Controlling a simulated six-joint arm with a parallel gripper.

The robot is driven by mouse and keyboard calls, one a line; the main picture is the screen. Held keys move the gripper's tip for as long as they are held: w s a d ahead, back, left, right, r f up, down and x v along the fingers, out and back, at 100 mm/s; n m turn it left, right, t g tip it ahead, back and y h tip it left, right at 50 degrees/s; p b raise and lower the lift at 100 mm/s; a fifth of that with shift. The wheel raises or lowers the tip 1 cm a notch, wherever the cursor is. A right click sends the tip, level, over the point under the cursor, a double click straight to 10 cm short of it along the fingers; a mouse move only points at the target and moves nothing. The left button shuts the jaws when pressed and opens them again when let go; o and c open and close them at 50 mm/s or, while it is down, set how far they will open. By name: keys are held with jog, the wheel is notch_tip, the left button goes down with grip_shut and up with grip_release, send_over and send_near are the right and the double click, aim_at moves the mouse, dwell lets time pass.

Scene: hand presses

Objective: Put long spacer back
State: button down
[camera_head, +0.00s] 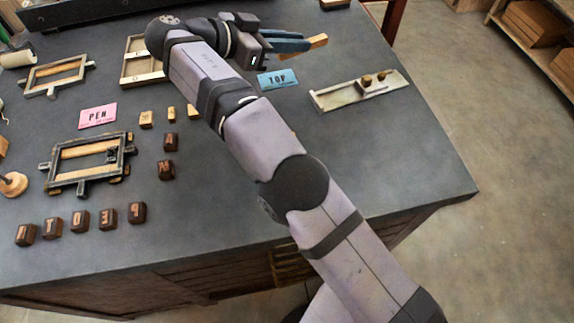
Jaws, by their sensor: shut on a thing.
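My gripper (300,43) is at the top middle, above the back part of the table. A shallow wooden compartment tray (131,68) lies to the left of my gripper, partly hidden by my arm. Some small pale wooden pieces (146,118) stand on the table in front of the tray.
A pink PEN card (97,116) and a blue TOP card (278,80) lie flat. Two framed forms (88,160) (57,75) are at left. Several dark type blocks (80,221) stand near the front. A pale composing stick (340,98) lies at right, with clear table in front of it.

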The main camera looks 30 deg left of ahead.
jog(key=s+r+n+t+y+b, duration=0.1)
jog(key=s+r+n+y, duration=0.1)
jog(key=s+r, duration=0.45)
jog(key=s+r+n+y, duration=0.2)
jog(key=s+r+y, duration=0.15)
jog(key=s, duration=0.65)
jog(key=shift+n+y, duration=0.25)
jog(key=shift+n, duration=0.35)
jog(key=shift+s+d+f+p, duration=0.35)
jog(key=shift+d+f, duration=1.1)
jog(key=shift+f, duration=2.5)
jog(key=shift+s+d+f+p, duration=0.35)
jog(key=shift+d+f, duration=1.15)
jog(key=shift+f, duration=2.5)
jog(key=shift+s+d+f+p, duration=0.1)
jog(key=shift+s+d+f, duration=0.9)
jog(key=shift+f, duration=2.95)
jog(key=shift+w+d, duration=0.45)
jog(key=shift+f+b, duration=0.4)
jog(key=shift+b, duration=0.35)
jog(key=c, duration=1.7)
grip_release()
jog(key=shift+c, duration=0.2)
